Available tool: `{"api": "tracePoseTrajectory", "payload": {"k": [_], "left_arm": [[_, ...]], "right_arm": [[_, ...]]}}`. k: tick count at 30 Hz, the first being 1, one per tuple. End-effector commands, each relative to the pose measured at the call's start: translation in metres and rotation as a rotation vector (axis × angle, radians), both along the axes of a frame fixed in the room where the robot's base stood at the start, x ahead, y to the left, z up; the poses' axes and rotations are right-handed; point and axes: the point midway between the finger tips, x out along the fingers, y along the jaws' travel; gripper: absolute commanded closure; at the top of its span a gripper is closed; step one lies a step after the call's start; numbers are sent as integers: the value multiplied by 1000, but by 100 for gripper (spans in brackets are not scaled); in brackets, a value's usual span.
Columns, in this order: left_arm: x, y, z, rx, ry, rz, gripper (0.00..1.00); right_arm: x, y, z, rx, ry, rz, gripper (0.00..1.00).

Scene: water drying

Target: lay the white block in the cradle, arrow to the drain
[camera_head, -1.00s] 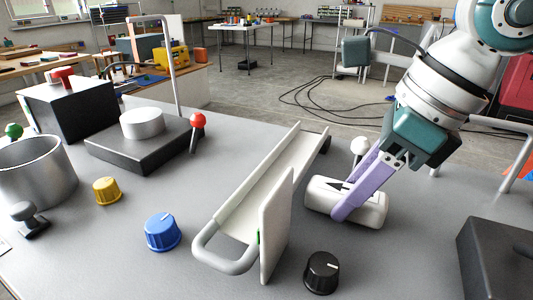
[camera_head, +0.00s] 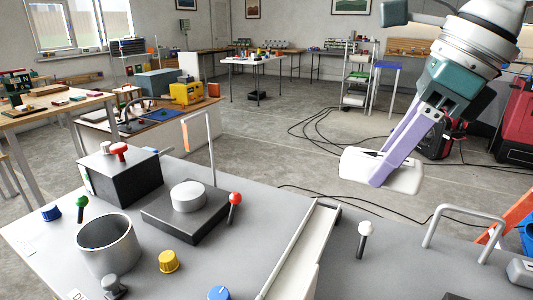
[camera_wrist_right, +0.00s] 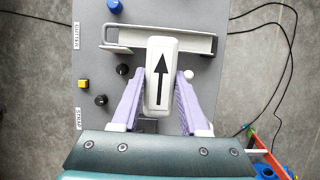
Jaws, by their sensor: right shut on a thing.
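The white block (camera_head: 352,168), with a black arrow on its top face, is held in the air by my right gripper (camera_head: 385,172), above the table. In the right wrist view the block (camera_wrist_right: 161,52) sits between the two lilac fingers (camera_wrist_right: 158,100), its arrow pointing up the picture, away from the palm. The pale cradle (camera_head: 300,258), a long channel, lies on the table, its near end cut off by the frame. In the right wrist view the cradle (camera_wrist_right: 195,43) runs crosswise beyond the block, partly hidden by it. My left gripper is out of view.
A white-topped post (camera_head: 365,230) stands right of the cradle. A metal pot (camera_head: 108,246), a black plate with a white disc (camera_head: 188,196), a red-topped lever (camera_head: 235,199) and a yellow knob (camera_head: 169,261) stand left of it. A grey rail (camera_head: 463,210) stands at the right.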

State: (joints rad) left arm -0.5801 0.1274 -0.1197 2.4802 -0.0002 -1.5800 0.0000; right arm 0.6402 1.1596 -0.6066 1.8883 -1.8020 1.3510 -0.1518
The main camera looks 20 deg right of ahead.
Motion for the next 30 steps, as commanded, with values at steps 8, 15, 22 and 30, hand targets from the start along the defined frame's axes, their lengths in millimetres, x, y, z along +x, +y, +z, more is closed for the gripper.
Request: {"api": "tracePoseTrajectory", "payload": {"k": [8, 15, 22, 30], "left_arm": [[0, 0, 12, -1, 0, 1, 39], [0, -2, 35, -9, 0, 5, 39], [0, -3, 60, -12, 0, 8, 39], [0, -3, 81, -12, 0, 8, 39]], "right_arm": [[-1, 7, 13, 2, -1, 106, 100], [-7, 50, 38, 4, -6, 673, 100], [-20, 89, 82, -1, -1, 1426, 100], [-31, 102, 140, -5, 4, 2143, 100]]}}
